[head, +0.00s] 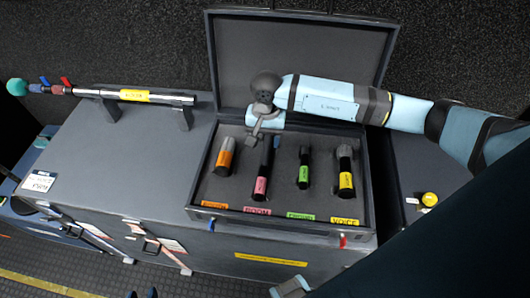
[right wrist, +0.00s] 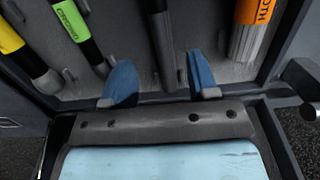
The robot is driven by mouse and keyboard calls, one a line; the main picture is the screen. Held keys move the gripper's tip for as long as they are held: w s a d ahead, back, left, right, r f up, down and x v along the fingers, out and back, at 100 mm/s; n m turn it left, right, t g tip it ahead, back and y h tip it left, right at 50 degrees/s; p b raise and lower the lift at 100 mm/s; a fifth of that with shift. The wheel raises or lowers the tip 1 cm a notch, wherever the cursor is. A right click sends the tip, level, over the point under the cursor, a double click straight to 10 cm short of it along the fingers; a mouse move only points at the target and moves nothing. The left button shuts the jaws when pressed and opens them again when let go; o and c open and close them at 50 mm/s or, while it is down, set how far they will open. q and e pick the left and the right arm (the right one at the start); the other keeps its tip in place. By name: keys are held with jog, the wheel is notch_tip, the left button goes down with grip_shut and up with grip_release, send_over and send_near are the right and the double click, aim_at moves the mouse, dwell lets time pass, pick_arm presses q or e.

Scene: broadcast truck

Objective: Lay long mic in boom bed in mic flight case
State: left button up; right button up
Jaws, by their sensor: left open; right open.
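The long mic (head: 261,182), dark with a pink band, lies lengthwise in the column above the pink BOOM label (head: 257,211) in the open mic flight case (head: 374,190). Whether it is fully seated in the foam I cannot tell. My right gripper (head: 266,138) is open at its far end, partly covering it. In the right wrist view the long mic's dark body (right wrist: 162,45) runs between my two separated blue fingers (right wrist: 160,84).
Orange (head: 225,158), green (head: 304,168) and yellow VOICE (head: 345,172) mics lie in neighbouring beds. The raised lid (head: 235,60) stands behind. A pole with a yellow label (head: 134,96) rests on brackets at left. The grey trunk top (head: 130,165) left of the case is clear.

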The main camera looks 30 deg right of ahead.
jog(key=r, duration=0.3)
jog(key=shift+w+d+r, duration=0.15)
jog(key=shift+w+r, duration=0.05)
jog(key=shift+r, duration=0.1)
dwell(0.3)
